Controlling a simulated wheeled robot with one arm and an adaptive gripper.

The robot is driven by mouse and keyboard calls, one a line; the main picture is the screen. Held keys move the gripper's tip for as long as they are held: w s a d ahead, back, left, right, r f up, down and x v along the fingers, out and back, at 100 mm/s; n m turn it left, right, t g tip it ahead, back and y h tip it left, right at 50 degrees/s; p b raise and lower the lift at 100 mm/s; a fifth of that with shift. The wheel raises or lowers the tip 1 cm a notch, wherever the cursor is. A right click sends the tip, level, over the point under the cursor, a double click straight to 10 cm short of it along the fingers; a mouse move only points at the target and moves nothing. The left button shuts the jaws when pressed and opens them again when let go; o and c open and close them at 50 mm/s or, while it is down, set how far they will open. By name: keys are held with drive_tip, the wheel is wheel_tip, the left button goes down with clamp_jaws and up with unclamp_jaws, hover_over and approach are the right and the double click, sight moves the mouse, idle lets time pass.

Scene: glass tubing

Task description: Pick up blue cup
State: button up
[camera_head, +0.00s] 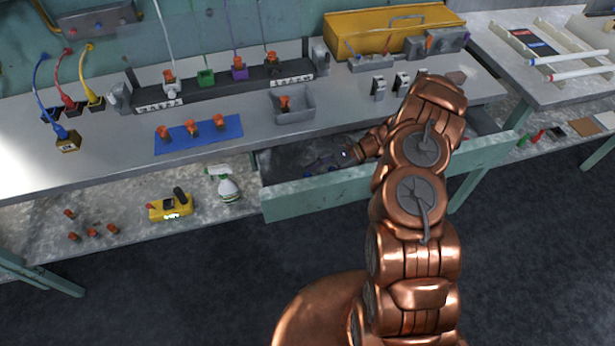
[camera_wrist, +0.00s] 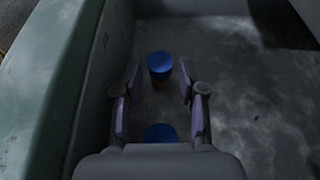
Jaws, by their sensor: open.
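In the wrist view, a small blue cup (camera_wrist: 160,66) stands on the grey drawer floor, just beyond and between my open fingertips. A second blue object (camera_wrist: 161,133) shows nearer, between the finger bases, partly hidden by the gripper body. My gripper (camera_wrist: 158,84) is open, with a finger on either side and nothing held. In the head view, my gripper (camera_head: 325,163) reaches into the open drawer (camera_head: 290,200) under the bench.
The drawer's green front wall (camera_wrist: 45,85) runs along the left of the wrist view. In the head view, the bench top (camera_head: 340,115) overhangs the drawer. A grey bin (camera_head: 294,106) and a blue mat (camera_head: 176,145) with orange-topped pieces lie on the bench. A spray bottle (camera_head: 227,185) stands left of the drawer.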

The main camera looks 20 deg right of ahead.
drive_tip(key=shift+x, duration=1.05)
drive_tip(key=c, duration=0.7)
drive_tip(key=shift+r, duration=0.15)
